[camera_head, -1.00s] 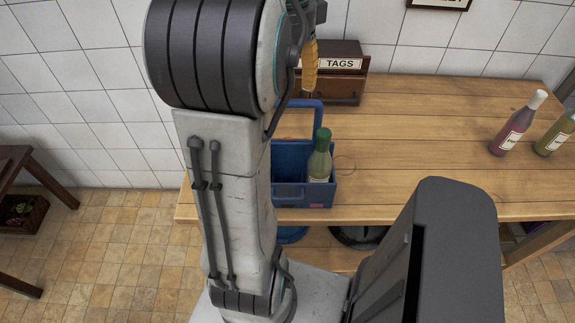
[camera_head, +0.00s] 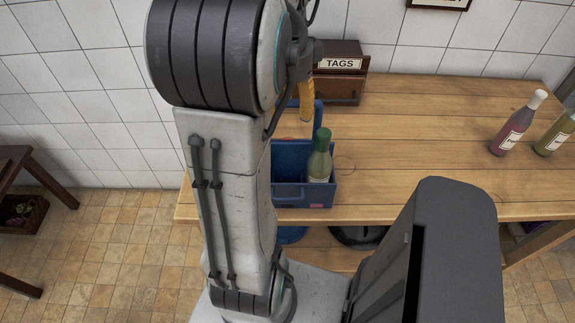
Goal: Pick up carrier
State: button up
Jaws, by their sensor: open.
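The blue carrier (camera_head: 289,196) stands upright on the wooden table near its front edge, partly hidden behind my arm. Its raised handle (camera_head: 318,112) shows at the back. A green-capped bottle (camera_head: 319,160) with a pale label stands in its right compartment. The left part of the carrier is hidden by my arm. My gripper (camera_head: 306,118) shows only in part, as an orange finger pointing down beside the carrier's handle. It is open; whether it touches the handle I cannot tell.
A dark wooden box marked TAGS (camera_head: 340,85) stands behind the carrier against the tiled wall. A red bottle (camera_head: 517,125) and a green bottle (camera_head: 556,135) stand at the table's right. The middle of the table (camera_head: 420,130) is clear.

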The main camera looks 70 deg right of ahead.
jog(key=shift+f, duration=0.25)
dwell(0.8)
jog(key=shift+c, duration=0.4)
grip_shut()
